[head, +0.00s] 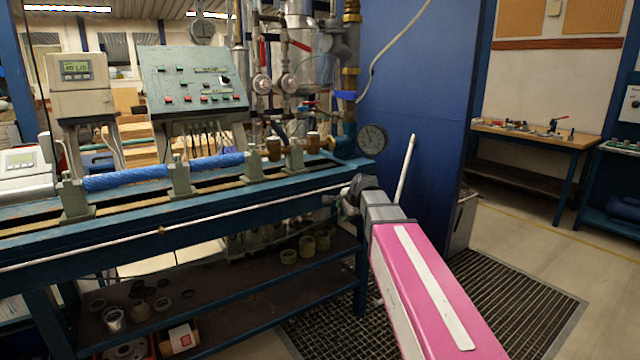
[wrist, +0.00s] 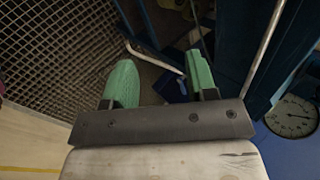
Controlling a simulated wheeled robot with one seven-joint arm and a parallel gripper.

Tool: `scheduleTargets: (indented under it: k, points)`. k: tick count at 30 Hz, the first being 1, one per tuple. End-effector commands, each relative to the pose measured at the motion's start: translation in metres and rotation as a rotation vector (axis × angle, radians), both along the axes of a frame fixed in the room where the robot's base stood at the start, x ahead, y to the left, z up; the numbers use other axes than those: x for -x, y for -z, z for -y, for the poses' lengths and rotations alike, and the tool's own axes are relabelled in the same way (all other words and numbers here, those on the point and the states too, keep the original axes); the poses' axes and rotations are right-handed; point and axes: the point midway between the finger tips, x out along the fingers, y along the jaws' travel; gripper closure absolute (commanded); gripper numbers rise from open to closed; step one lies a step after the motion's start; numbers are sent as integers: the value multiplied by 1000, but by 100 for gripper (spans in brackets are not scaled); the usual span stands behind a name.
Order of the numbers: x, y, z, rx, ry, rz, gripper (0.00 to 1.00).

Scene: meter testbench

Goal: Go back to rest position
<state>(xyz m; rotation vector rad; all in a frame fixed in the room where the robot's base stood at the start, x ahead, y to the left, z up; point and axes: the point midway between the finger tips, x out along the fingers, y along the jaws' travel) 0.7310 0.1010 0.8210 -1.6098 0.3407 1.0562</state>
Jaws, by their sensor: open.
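My gripper shows in the wrist view (wrist: 160,85) with its two green fingers apart and nothing between them. Floor grating and dark bench parts show beyond the fingers. In the head view my pink and white arm reaches forward from the lower right. Its end is close to the right end of the blue test bench (head: 215,213), below the round pressure gauge (head: 372,139). The fingers are hard to make out in the head view. The gauge also shows at the right edge of the wrist view (wrist: 291,116).
A control panel (head: 190,85) and a blue pipe (head: 165,171) are on the bench. A blue wall panel (head: 420,100) stands behind my arm. A white rod (head: 405,167) slants up beside the arm's end. Floor grating (head: 520,300) lies clear at the right. A wooden table (head: 535,140) stands farther back.

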Motion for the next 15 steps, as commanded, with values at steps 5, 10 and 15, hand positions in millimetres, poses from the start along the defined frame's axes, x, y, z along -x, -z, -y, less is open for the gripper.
scheduleTargets:
  k: [5, 10, 15]
  points:
    - [57, 78, 27, 215, -211, -73, 48]
    - [112, 141, 50, 384, -441, -152, 48]
    - [172, 193, 73, 516, -689, -237, 48]
